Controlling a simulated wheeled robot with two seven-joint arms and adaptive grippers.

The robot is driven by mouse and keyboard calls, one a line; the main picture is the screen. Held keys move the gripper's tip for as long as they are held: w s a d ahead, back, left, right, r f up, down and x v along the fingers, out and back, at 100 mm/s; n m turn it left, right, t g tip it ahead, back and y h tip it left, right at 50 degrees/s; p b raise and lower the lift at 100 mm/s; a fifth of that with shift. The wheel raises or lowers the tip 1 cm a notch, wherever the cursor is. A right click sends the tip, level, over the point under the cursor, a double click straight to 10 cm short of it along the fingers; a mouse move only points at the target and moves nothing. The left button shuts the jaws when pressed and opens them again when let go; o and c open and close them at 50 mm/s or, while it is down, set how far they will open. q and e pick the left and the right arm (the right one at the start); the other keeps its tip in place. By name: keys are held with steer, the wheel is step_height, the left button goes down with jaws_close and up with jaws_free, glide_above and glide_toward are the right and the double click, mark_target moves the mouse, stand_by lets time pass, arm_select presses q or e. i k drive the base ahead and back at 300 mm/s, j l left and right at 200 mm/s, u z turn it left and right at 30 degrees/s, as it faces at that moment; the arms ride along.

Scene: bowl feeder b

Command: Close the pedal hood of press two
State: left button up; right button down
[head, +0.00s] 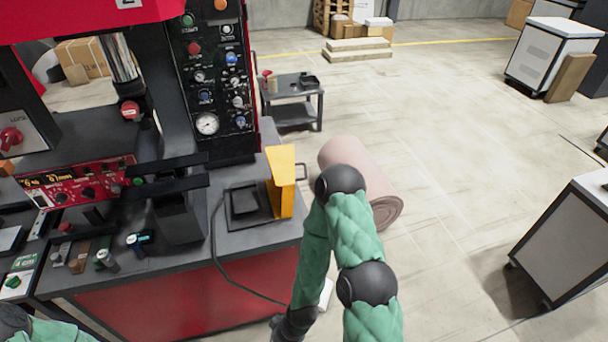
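The yellow pedal hood (283,181) stands upright, raised at the right side of the dark foot pedal (244,200). The pedal's top is uncovered. Both are on the grey bench top, in front of the red press (90,15), whose plate at the top edge appears to read 2. My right arm passes to the right of the hood, apart from it in the picture, then bends down to a black wrist at the bottom edge. My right gripper is out of view below. Only a bit of my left arm shows at the bottom left; its gripper is out of view.
A cable (222,262) runs from the pedal over the bench's front edge. A control panel (212,85) with a gauge rises behind the pedal. A pinkish roll (345,158) lies on the floor behind my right arm. Grey cabinets (565,240) stand right.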

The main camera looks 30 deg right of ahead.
mark_target(280, 188)
steer(key=i+l, duration=0.1)
steer(key=l, duration=0.55)
steer(key=i+l, duration=0.1)
steer(key=l, duration=0.6)
steer(key=i+l, duration=0.1)
steer(key=l, duration=0.55)
